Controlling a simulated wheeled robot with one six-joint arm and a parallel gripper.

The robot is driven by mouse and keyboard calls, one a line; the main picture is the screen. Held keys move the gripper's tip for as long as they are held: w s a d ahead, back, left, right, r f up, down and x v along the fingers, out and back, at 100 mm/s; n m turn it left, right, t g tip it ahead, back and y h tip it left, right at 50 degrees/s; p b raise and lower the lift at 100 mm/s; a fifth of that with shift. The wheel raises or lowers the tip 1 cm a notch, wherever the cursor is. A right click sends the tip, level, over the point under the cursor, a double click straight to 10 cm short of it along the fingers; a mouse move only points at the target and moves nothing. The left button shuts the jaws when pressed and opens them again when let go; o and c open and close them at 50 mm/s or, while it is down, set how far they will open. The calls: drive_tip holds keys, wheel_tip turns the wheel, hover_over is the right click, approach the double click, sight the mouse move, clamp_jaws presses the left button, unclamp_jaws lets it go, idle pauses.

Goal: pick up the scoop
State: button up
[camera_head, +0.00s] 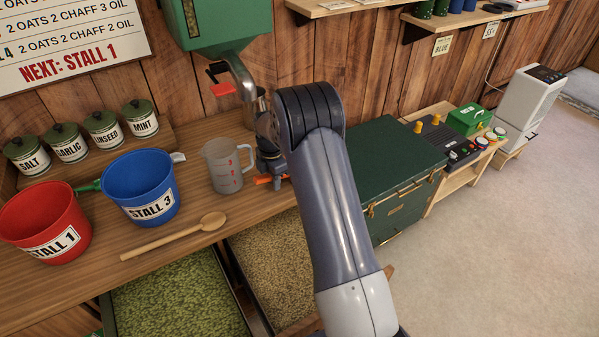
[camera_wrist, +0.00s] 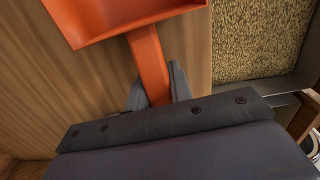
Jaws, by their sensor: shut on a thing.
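The orange scoop (camera_wrist: 132,18) fills the top of the wrist view, its handle (camera_wrist: 148,58) running down between the fingers of my gripper (camera_wrist: 157,90). The fingers are shut on the handle. In the head view my gripper (camera_head: 271,166) is at the bench's right end, beside the clear measuring jug (camera_head: 226,172). Only small orange parts of the scoop (camera_head: 263,180) show there; my arm and gripper hide the rest. I cannot tell whether the scoop touches the wooden bench (camera_head: 190,240).
A blue STALL 3 bucket (camera_head: 140,190), a red STALL 1 bucket (camera_head: 45,225) and a wooden spoon (camera_head: 175,237) are on the bench to the left. A green dispenser (camera_head: 215,25) hangs above. Feed bins (camera_head: 275,262) lie below the front edge. A green chest (camera_head: 385,160) stands right.

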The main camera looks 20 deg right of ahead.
drive_tip(key=shift+r, duration=0.1)
clamp_jaws()
drive_tip(key=shift+r, duration=0.3)
wheel_tip(320, 180, up, 9)
drive_tip(key=shift+r+b, duration=0.1)
drive_tip(key=shift+b, duration=0.8)
